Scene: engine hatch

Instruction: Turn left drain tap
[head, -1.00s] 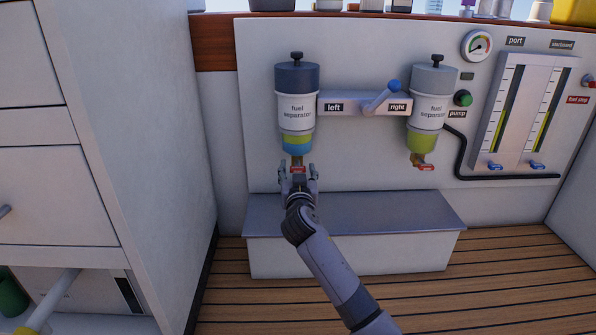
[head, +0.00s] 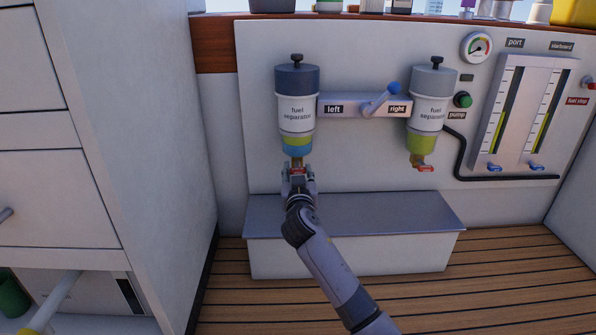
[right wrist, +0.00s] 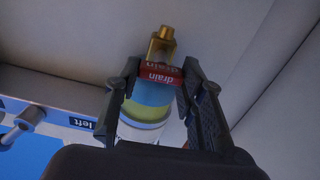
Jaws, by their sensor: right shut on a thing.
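The left fuel separator (head: 297,105) hangs on the white panel, with a green and a blue band near its bottom. Its red drain tap (head: 298,170) is at the lower end. My right gripper (head: 298,176) is shut on this tap from below. In the right wrist view the red tap (right wrist: 161,74), marked "drain", sits between the two fingertips, with a brass outlet (right wrist: 162,45) beside it. The tap is partly hidden by the gripper in the head view. My left gripper is not in view.
The right fuel separator (head: 430,110) has its own red tap (head: 424,168). A blue-knobbed lever (head: 383,99) sits between the separators. A grey-topped step (head: 390,213) is below. A white cabinet (head: 130,140) stands at the left.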

